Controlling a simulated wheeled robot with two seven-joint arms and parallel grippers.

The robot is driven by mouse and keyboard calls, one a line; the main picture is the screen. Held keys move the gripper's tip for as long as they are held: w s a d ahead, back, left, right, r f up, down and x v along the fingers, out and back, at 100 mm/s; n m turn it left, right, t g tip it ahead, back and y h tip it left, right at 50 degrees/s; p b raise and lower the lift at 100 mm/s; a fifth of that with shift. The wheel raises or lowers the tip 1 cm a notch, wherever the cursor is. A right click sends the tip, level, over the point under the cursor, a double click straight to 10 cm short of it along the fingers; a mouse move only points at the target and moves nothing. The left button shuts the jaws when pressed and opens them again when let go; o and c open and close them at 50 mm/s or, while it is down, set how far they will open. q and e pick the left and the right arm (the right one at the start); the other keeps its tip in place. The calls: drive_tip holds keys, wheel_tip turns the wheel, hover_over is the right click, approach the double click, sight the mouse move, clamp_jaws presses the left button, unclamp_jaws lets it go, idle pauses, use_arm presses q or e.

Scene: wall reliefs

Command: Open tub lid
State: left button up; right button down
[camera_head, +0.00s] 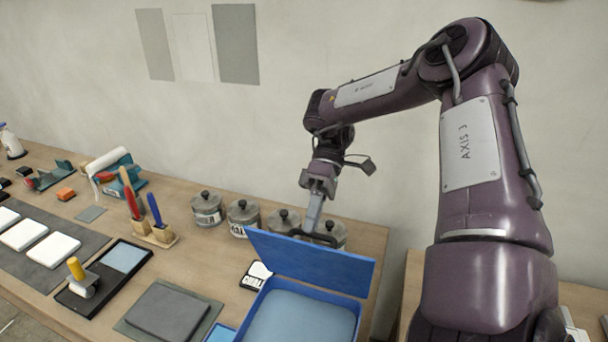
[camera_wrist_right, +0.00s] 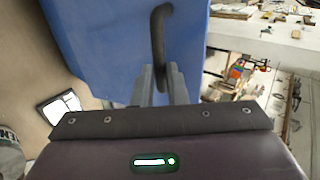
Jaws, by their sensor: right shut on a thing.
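A blue tub (camera_head: 303,315) stands near the front right of the wooden table, with a paler blue surface inside it. Its blue lid (camera_head: 310,264) is raised and tilted up along the back, so the tub is open. A dark curved handle sits on the lid. My right gripper (camera_head: 318,232) is behind the lid and shut on the lid handle (camera_head: 328,239). In the right wrist view, the fingers (camera_wrist_right: 161,90) are at the lower end of the dark handle (camera_wrist_right: 160,35), with the blue lid (camera_wrist_right: 100,45) behind. My left gripper is not in view.
Several lidded metal canisters (camera_head: 243,214) stand behind the tub. A small white-and-black card (camera_head: 257,274) lies left of it. Grey slabs (camera_head: 168,311), a stamp on a dark tray (camera_head: 80,280) and a wooden tool holder (camera_head: 153,234) are farther left. The table's right edge is close by.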

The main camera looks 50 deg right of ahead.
drive_tip(key=w+d+f+g+y, duration=0.1)
drive_tip(key=w+d+f+y, duration=0.1)
drive_tip(key=d, duration=0.6)
drive_tip(key=shift+w+d+f+y, duration=0.4)
drive_tip(key=shift+w+f, duration=0.1)
drive_tip(key=shift+f, duration=0.75)
drive_tip(key=c, duration=1.7)
unclamp_jaws()
drive_tip(key=shift+w, duration=0.1)
drive_tip(key=shift+o, duration=1.2)
drive_tip(key=shift+w+d+f, duration=0.15)
drive_tip(key=shift+w+d, duration=0.1)
drive_tip(key=shift+d, duration=0.05)
drive_tip(key=shift+r, duration=0.2)
